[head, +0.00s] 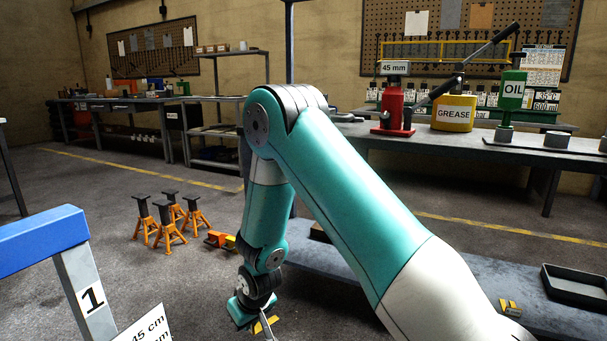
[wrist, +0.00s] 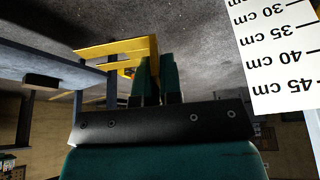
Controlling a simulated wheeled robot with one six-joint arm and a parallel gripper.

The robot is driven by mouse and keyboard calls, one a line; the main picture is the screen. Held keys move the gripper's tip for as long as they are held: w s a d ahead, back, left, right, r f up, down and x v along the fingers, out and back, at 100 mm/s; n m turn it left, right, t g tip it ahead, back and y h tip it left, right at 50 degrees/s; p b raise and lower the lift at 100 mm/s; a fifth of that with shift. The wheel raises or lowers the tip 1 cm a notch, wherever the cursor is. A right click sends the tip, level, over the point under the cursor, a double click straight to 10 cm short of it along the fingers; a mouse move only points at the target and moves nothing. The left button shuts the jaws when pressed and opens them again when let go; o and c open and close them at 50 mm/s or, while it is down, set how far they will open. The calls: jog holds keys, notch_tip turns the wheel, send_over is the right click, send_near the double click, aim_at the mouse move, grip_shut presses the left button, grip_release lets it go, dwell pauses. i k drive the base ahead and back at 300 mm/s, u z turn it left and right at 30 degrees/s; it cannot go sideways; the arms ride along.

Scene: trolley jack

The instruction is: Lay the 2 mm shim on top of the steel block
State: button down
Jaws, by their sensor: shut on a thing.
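My gripper (head: 262,322) hangs low near the bottom middle of the head view, above the floor. It is shut on a flat yellow, fork-shaped piece, the shim (head: 265,325). In the wrist view the teal fingers (wrist: 154,75) pinch the shim (wrist: 115,47) at one end, and its prongs stick out to the left. Its thickness marking cannot be read. I cannot pick out the steel block for certain. A small dark block-like thing (wrist: 40,82) shows at the blue beam in the wrist view, but I cannot tell what it is.
A blue beam (head: 40,240) on a post marked 1 stands at left, beside a white centimetre scale (head: 148,328). Orange stands (head: 168,228) are on the floor. A low grey surface at right holds yellow pieces (head: 510,307) and a black tray (head: 578,284).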

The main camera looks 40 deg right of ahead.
aim_at(396, 62)
jog(key=u, duration=1.7)
jog(key=k, duration=1.2)
jog(key=z, duration=1.75)
jog(key=i, duration=0.4)
jog(key=u, duration=0.05)
